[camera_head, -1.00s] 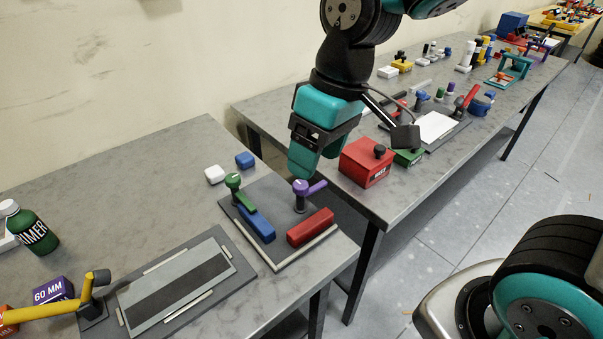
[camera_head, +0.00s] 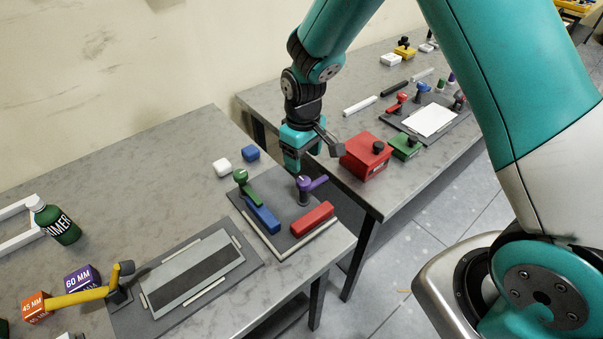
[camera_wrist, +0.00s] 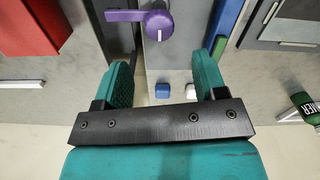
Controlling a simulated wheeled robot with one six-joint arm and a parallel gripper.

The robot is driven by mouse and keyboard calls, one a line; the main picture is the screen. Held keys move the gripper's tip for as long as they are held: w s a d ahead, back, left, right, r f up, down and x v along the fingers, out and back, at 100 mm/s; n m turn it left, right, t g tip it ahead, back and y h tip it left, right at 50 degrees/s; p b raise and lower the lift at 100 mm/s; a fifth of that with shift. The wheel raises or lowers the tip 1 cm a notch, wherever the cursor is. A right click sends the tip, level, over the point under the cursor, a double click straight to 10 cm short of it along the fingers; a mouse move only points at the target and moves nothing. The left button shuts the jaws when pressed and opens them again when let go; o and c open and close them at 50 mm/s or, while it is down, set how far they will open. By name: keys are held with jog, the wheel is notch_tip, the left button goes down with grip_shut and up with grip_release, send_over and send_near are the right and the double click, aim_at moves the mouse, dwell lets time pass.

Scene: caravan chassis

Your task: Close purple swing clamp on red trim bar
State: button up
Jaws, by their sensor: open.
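The purple swing clamp (camera_head: 305,188) stands upright on a dark grey fixture plate on the near table. Its arm points up and right, away from the red trim bar (camera_head: 312,219), which lies just in front of it. In the wrist view the purple clamp (camera_wrist: 158,25) is beyond the fingertips, roughly between them, with its arm pointing left. My gripper (camera_head: 292,167) points down, behind and slightly left of the clamp, apart from it. In the wrist view my gripper (camera_wrist: 168,62) is open, with nothing between the teal fingers.
A green clamp (camera_head: 242,179) extends its arm over a blue bar (camera_head: 263,218) on the same plate. White (camera_head: 222,168) and blue (camera_head: 251,153) blocks lie behind. A red box (camera_head: 365,158) stands on the other table. A yellow-handled clamp (camera_head: 88,296) is at front left.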

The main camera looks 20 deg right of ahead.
aim_at(303, 180)
notch_tip(303, 180, down, 8)
jog(key=shift+r+p, duration=0.1)
jog(key=shift+p, duration=0.8)
